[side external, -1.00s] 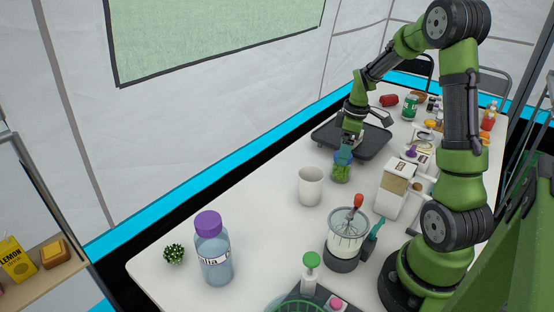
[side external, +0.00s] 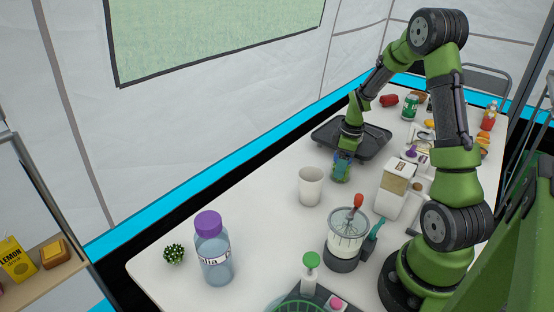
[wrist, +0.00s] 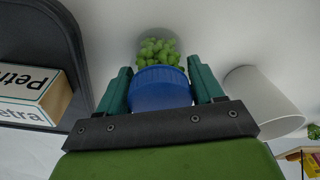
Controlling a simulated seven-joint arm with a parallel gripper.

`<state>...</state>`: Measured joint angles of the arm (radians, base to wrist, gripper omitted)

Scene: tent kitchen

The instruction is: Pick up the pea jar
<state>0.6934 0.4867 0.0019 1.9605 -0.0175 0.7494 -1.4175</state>
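The pea jar (side external: 341,174) stands upright on the white table, with green peas inside. In the wrist view its blue lid (wrist: 160,88) lies between my fingers, and the clear glass with peas (wrist: 158,52) shows beyond it. My gripper (side external: 343,160) is right over the jar and covers most of its upper part in the side view. In the wrist view my gripper (wrist: 160,82) has its two teal fingers apart, one on each side of the lid. It looks open, with little room at the lid's sides; whether a finger touches is unclear.
A white cup (side external: 311,186) stands close by, and a black tray (side external: 325,136) lies behind the jar. A white box (side external: 396,188) and a blender (side external: 347,235) stand nearer my base. A purple-lidded bottle (side external: 212,250) stands at the front left. Table left of the cup is clear.

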